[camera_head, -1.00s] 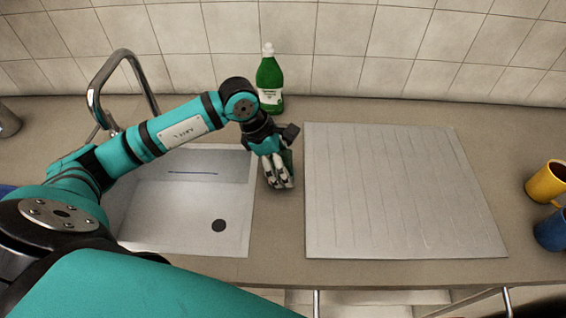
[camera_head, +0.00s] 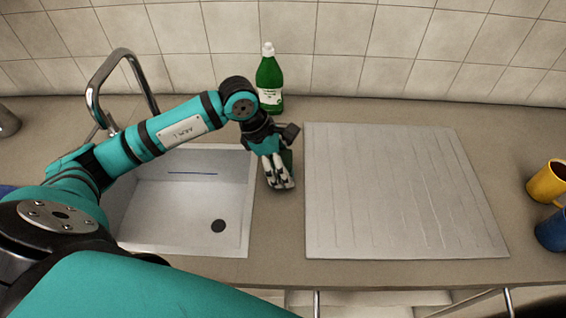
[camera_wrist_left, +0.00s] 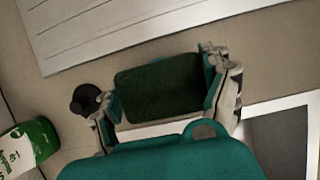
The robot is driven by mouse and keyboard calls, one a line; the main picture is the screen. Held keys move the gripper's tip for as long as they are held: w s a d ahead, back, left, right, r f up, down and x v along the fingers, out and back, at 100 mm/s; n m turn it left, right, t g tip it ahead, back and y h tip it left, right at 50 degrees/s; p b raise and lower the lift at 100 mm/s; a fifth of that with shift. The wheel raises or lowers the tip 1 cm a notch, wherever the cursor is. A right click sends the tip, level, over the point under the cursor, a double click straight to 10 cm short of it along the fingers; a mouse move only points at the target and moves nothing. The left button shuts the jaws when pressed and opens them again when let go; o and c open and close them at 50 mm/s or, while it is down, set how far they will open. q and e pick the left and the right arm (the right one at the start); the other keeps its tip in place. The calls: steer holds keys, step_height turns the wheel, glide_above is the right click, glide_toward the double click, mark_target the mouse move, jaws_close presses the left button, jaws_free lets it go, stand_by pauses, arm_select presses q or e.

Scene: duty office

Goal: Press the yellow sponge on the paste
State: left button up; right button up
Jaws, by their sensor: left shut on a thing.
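My left gripper (camera_head: 280,180) is over the strip of counter between the sink and the ribbed drainboard, fingers pointing down. In the left wrist view its two fingers (camera_wrist_left: 165,95) are shut on the sides of a block with a dark green face, which I take to be the sponge (camera_wrist_left: 158,88). No yellow shows on it. In the head view only a small dark green part of the sponge (camera_head: 288,158) shows beside the fingers. I cannot tell whether it touches the counter. No paste is visible. My right gripper is not in view.
A green bottle (camera_head: 270,80) with a white cap stands behind the gripper by the wall. The sink (camera_head: 180,215) and tap (camera_head: 92,95) are left, the drainboard (camera_head: 400,190) right. A yellow mug (camera_head: 546,183) and blue mug (camera_head: 551,232) stand far right.

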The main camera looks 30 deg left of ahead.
arm_select(q)
steer(key=shift+f, duration=0.1)
steer(key=shift+r+p, duration=1.75)
steer(key=shift+r, duration=1.85)
steer(key=shift+s+f, duration=0.1)
steer(key=shift+f, duration=0.05)
